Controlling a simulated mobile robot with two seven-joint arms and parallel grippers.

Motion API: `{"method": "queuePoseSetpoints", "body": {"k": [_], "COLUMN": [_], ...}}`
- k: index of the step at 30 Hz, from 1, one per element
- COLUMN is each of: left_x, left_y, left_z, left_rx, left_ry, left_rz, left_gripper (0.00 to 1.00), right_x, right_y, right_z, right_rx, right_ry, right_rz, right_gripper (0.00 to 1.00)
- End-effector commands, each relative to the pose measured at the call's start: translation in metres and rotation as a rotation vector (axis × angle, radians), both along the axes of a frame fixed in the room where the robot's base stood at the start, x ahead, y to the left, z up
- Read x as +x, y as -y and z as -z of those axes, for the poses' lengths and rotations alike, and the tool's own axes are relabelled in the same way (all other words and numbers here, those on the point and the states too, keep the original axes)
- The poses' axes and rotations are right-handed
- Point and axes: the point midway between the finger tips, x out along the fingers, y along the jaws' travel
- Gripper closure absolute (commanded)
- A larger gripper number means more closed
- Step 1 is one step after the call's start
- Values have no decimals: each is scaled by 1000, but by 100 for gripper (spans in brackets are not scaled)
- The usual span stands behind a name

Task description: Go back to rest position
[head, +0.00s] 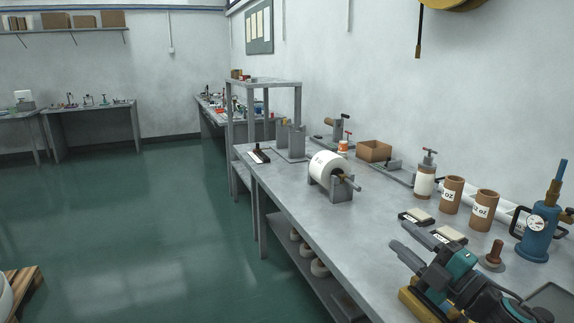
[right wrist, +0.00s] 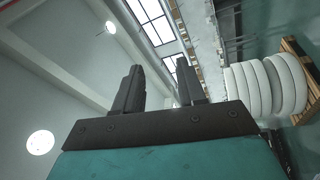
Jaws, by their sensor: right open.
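My right gripper (head: 397,233) is over the right part of the workbench (head: 290,190) in the head view, low in the picture. Its two dark fingers are apart with nothing between them. The right wrist view also shows the right gripper (right wrist: 160,65) open and empty, with walls, windows and ceiling beyond it. My left gripper is not in view. On the bench, two brown cylinders (head: 452,195) (head: 484,210) with printed oz labels stand upright, apart from the gripper. A white paper roll (head: 333,166) sits on a grey stand.
Green floor (head: 150,220) lies open at left. A pallet with white rolls (right wrist: 265,88) shows in the wrist view.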

Motion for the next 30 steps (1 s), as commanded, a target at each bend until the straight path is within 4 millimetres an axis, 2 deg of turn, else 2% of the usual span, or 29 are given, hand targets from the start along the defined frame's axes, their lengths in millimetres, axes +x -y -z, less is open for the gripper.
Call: {"method": "queuePoseSetpoints", "body": {"k": [5,8,11,15,18,24,30], "left_x": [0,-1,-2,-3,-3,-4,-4], "left_y": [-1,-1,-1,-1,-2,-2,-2], "left_z": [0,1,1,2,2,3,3], "left_rx": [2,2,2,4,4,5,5], "left_ry": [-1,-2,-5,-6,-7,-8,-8], "left_rz": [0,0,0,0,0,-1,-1], "left_gripper": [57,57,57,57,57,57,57], "right_x": [-20,-39,-68,-123,-164,-230,-283], "right_y": [0,5,7,6,2,-8,-19], "right_z": [43,72,105,149,173,196,205], "right_rx": [249,369,475,593,647,695,712], "right_ry": [-244,-410,-594,-875,-1060,-1325,-1528], "right_rz": [237,370,500,671,770,896,980], "right_gripper": [60,60,60,60,60,60,60]}}
